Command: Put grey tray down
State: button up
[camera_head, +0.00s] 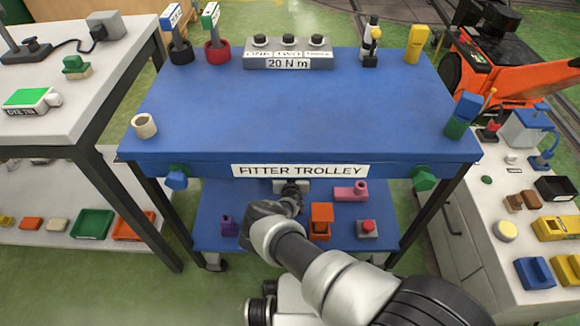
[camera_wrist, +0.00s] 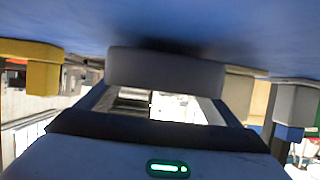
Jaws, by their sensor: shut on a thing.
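A plain grey block-like thing, which I take for the grey tray (camera_wrist: 165,70), lies across the ends of my gripper (camera_wrist: 156,98) in the wrist view. My gripper is shut on it. A blue surface fills the top of that view, close to the grey thing; I cannot tell whether they touch. In the head view, my gripper (camera_head: 291,190) reaches in under the front edge of the blue fitter trolley (camera_head: 260,110), above its lower shelf. A small pale part shows there under the label, and the trolley top hides what is behind.
The lower shelf holds a pink part (camera_head: 350,191), an orange part (camera_head: 321,220), a red-button box (camera_head: 367,229) and a purple part (camera_head: 228,226). The middle of the trolley top is clear. Side tables stand left (camera_head: 60,125) and right (camera_head: 480,215).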

dwell(0.4)
jog(key=shift+s+f, duration=0.1)
jog(key=shift+f, duration=0.3)
jog(key=o, duration=1.1)
jog(key=shift+f, duration=0.1)
